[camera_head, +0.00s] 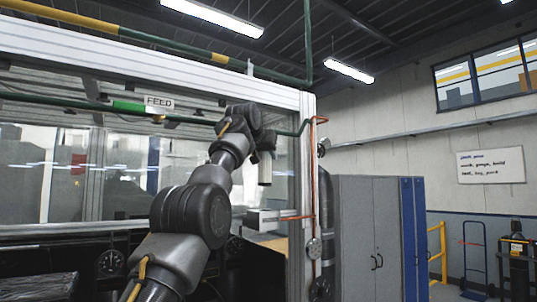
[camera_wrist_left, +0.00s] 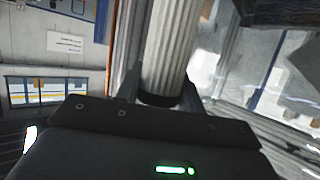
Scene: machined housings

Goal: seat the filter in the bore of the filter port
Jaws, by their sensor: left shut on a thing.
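The filter (camera_wrist_left: 168,45) is a pale, pleated cylinder. It stands between the two dark fingers of my left gripper (camera_wrist_left: 163,97) in the left wrist view, and the gripper is shut on it. In the head view my left gripper (camera_head: 265,150) is raised in front of the glazed enclosure, with the pale filter (camera_head: 265,172) hanging below it, roughly upright. The filter is clear of other surfaces as far as I can see. I cannot make out the filter port or its bore with certainty in either view. My right gripper is out of view.
The enclosure's white frame post (camera_head: 301,190) stands just right of the gripper, with an orange pipe (camera_head: 313,180) along it. A green pipe with a FEED sign (camera_head: 159,102) runs across the enclosure. A light box-shaped part (camera_head: 268,217) is below the filter. Grey lockers (camera_head: 368,235) stand farther right.

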